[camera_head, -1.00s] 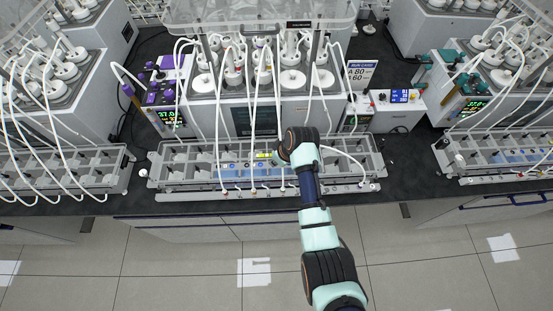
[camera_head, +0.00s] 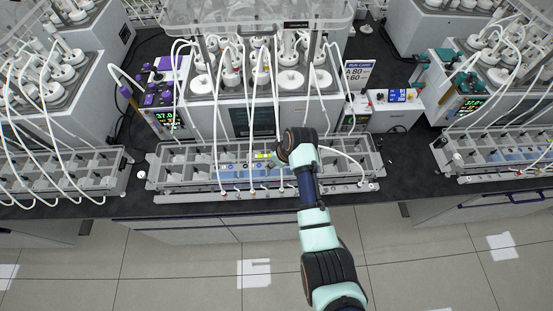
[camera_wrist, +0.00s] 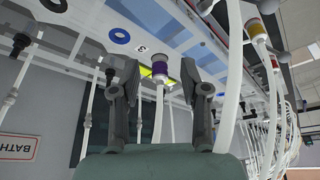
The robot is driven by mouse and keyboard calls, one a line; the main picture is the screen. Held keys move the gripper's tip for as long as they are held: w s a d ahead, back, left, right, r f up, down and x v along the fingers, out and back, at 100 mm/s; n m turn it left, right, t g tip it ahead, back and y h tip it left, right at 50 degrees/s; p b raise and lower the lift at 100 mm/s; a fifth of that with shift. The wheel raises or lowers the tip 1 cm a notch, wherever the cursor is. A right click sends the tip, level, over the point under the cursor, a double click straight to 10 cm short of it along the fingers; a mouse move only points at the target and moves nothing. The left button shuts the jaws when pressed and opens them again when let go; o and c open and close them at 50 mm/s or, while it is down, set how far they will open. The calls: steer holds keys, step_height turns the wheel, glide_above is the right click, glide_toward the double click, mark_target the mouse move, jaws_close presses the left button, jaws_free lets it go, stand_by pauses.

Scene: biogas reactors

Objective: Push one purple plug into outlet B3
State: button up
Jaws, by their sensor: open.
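In the wrist view, my gripper (camera_wrist: 157,82) is open, with one grey finger on each side of a white plug with a purple band (camera_wrist: 160,66). Gaps show between the plug and both fingers. A thin tube runs from the plug toward the gripper's base. The plug is in front of a white panel, by a yellow patch (camera_wrist: 146,72) and a label with "3" (camera_wrist: 139,50). I cannot tell whether it is seated in an outlet, and I can read no "B3". In the head view, my wrist hides the fingers above the rack (camera_head: 200,170).
Blue-ringed ports (camera_wrist: 118,37) lie along the panel. Another plug with a yellow band (camera_wrist: 257,38) and several white tubes crowd the right side of the wrist view. Tubes also loop over the rack in the head view. A reactor unit (camera_head: 240,120) stands behind it.

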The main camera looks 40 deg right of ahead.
steer(key=v, duration=1.1)
steer(key=shift+s+r, duration=0.25)
steer(key=shift+r, duration=0.1)
steer(key=w+a+r+t+h, duration=0.1)
steer(key=a+r+t, duration=0.15)
steer(key=a, duration=0.65)
steer(key=w+a+r+t, duration=0.1)
steer(key=a+r+t, duration=0.15)
steer(key=a, duration=0.55)
steer(key=s+a+r+m+t, duration=0.1)
steer(key=s+a+r, duration=0.2)
steer(key=a+r, duration=0.15)
steer(key=s+a+r+t, duration=0.2)
steer(key=s+a+r, duration=0.1)
steer(key=a, duration=0.3)
step_height(320, 180, up, 17)
steer(key=a+p, duration=0.1)
steer(key=p, duration=1.5)
step_height(320, 180, down, 33)
steer(key=b, duration=3.3)
steer(key=shift+s+a+f+m+b, duration=0.2)
steer(key=shift+s+f+m+b, duration=0.1)
steer(key=shift+s+b, duration=0.15)
